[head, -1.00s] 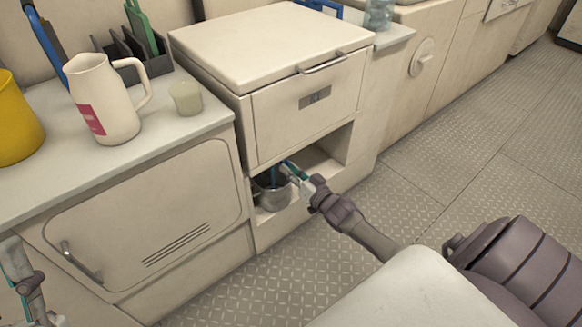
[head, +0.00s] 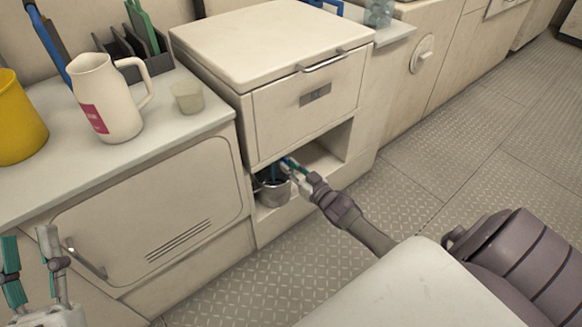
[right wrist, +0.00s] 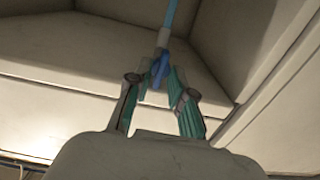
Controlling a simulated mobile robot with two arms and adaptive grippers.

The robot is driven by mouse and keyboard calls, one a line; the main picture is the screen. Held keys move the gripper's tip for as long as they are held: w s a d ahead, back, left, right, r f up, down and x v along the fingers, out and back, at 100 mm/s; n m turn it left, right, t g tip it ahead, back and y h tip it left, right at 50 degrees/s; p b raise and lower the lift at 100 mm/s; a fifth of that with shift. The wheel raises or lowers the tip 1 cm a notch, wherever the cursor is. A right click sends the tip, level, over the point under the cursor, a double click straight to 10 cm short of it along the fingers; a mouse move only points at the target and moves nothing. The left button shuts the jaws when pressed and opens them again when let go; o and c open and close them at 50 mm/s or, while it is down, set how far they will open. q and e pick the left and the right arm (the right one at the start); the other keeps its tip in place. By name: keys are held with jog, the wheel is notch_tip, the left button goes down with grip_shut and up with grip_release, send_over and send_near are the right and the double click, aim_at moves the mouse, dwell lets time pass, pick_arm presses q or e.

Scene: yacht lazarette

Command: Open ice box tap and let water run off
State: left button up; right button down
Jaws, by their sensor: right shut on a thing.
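The cream ice box (head: 305,92) has a flat closed lid and an open niche below its front panel. My right gripper (head: 286,166) reaches into this niche. In the right wrist view my right gripper (right wrist: 160,88) is shut on the blue tap handle (right wrist: 160,68). A grey spout (right wrist: 163,38) adjoins the handle, and a light blue strand extends from it; I cannot tell whether it is water or a hose. A metal pot (head: 274,194) stands in the niche below, with something blue at its opening. My left gripper (head: 31,262) is open and empty at lower left.
A white jug (head: 104,100), a translucent cup (head: 187,97) and a yellow container (head: 18,122) stand on the left counter (head: 150,148). A cabinet door (head: 150,215) with a handle is below. The patterned floor (head: 400,190) to the right is clear.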

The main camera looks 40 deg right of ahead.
jog(key=c, duration=1)
grip_release()
jog(key=shift+s, duration=0.15)
jog(key=s, duration=0.8)
jog(key=s+d, duration=0.1)
jog(key=s, duration=0.2)
jog(key=shift+s, duration=0.4)
